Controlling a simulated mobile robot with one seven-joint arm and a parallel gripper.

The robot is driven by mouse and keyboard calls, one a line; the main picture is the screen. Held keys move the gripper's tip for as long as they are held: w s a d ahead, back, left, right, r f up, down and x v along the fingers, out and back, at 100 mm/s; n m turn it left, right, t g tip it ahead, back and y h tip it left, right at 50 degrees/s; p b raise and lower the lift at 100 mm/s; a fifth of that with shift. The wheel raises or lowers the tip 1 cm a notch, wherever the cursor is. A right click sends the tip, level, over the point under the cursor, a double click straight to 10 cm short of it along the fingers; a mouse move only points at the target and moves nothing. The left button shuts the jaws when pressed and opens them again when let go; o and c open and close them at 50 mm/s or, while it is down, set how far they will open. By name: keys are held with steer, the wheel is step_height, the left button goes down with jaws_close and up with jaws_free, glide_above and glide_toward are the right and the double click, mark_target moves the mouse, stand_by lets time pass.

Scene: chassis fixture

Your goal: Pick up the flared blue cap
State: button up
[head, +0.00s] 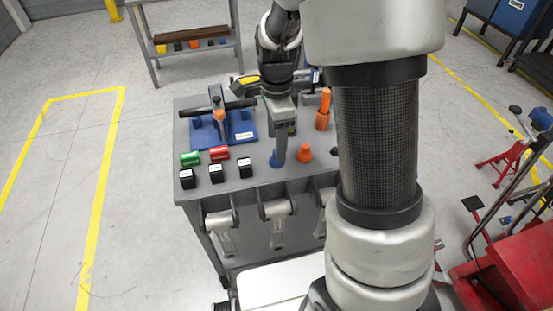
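The flared blue cap (275,162) is on the top of the grey cart, near its front edge. Only its lower part shows; my gripper covers the rest. My gripper (279,154) points down right at the cap, with its fingertips at or around the cap's upper part. The fingers line up in this view, so I cannot tell whether they are open or shut on it. The cap appears upright and at the level of the cart top.
A flared orange cap (304,153) stands just right of the blue one. A taller orange piece (323,112) stands behind.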

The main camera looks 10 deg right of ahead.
steer(key=f, duration=0.2)
steer(key=f+b, duration=0.1)
steer(key=f, duration=0.1)
steer(key=f+b, duration=0.1)
steer(key=shift+w+d+f, duration=0.1)
steer(key=shift+w+f, duration=0.15)
steer(key=shift+f, duration=0.15)
steer(key=c, duration=1.4)
steer(key=shift+r, duration=0.15)
step_height(320, 180, up, 10)
steer(key=p, duration=0.3)
